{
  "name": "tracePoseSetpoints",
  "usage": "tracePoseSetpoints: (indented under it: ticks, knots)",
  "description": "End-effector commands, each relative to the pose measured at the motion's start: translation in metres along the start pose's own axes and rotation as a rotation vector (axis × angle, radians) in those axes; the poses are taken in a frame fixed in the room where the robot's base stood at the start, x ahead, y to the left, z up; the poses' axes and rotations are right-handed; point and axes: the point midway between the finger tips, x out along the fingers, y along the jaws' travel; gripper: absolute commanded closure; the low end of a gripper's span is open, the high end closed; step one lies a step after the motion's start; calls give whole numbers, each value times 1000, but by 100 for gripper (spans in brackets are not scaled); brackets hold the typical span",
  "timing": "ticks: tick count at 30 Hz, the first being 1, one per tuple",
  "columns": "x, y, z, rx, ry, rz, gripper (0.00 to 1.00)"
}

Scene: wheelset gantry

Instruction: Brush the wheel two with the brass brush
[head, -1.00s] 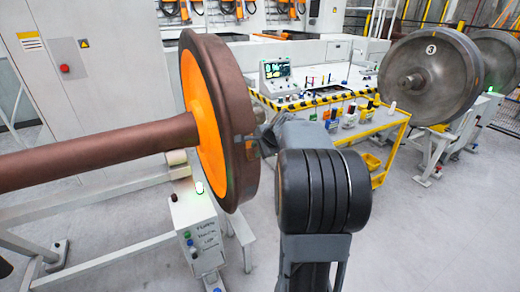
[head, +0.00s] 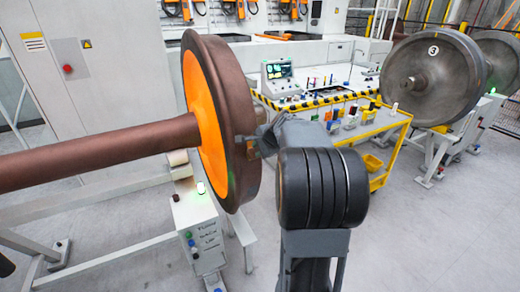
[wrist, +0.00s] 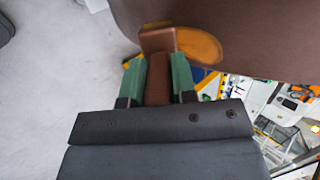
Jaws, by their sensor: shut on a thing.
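A large brown wheel (head: 236,120) with an orange inner face stands at the centre of the head view, on a brown axle (head: 100,150). I see no number on it. My gripper (head: 258,143) is at the right side of its rim, mostly hidden behind my arm. In the wrist view, the green fingers of my gripper (wrist: 158,78) are shut on the brass brush (wrist: 158,42), which has a brown handle and block. The brush reaches the brown wheel surface (wrist: 245,35); an orange-gold patch lies behind it. I cannot tell whether the bristles touch.
A grey wheel (head: 425,75) marked 3 stands at the right. A yellow-edged cart (head: 385,145) with bottles stands behind my arm. A control box (head: 198,235) is below the brown wheel. Open floor (head: 430,240) lies at the right.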

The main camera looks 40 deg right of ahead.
Motion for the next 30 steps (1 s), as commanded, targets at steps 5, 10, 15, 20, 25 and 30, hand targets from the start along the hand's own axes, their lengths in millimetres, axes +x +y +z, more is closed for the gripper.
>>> tracePoseSetpoints:
  ticks: [5, 10, 15, 20, 25, 30]
  knots:
    - [1, -2, 0, 0, 0, -1, 100]
    - [-2, -6, 0, 0, 0, -1, 100]
    - [-11, -17, 1, -2, 0, -1, 100]
    - [-20, -29, 2, -1, 0, -1, 100]
    - [-23, -34, 3, 0, 0, 0, 100]
    - [-26, -39, 3, 0, 0, 0, 100]
